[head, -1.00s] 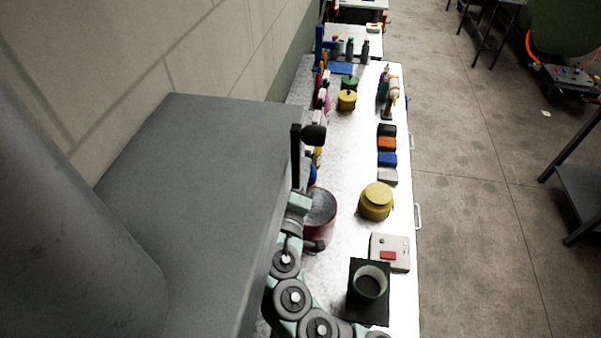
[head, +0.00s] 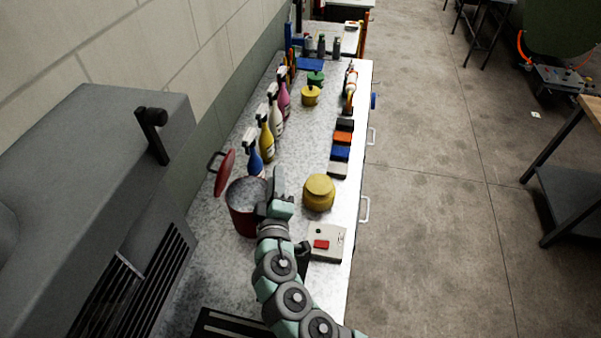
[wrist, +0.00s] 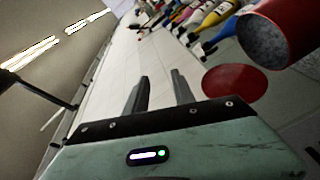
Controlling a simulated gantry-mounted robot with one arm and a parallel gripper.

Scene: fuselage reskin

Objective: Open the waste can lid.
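The waste can (head: 240,220) is a red cylinder with a grey inside, standing on the bench with its mouth uncovered in the head view. Its red lid (head: 225,174), with a dark handle, stands tilted up at the can's left back rim. My gripper (head: 278,178) is at the can's right side, by the rim, apart from the lid. In the wrist view the can (wrist: 296,28) is at the upper right and the red lid disc (wrist: 235,82) is below and left of it. The two fingers of my gripper (wrist: 158,90) are apart with nothing between them.
Several spray bottles (head: 266,140) line the wall behind the can. A yellow pot (head: 319,193) and a box with a red button (head: 327,243) stand right of my arm. A large grey machine (head: 90,170) with a black handle is at left.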

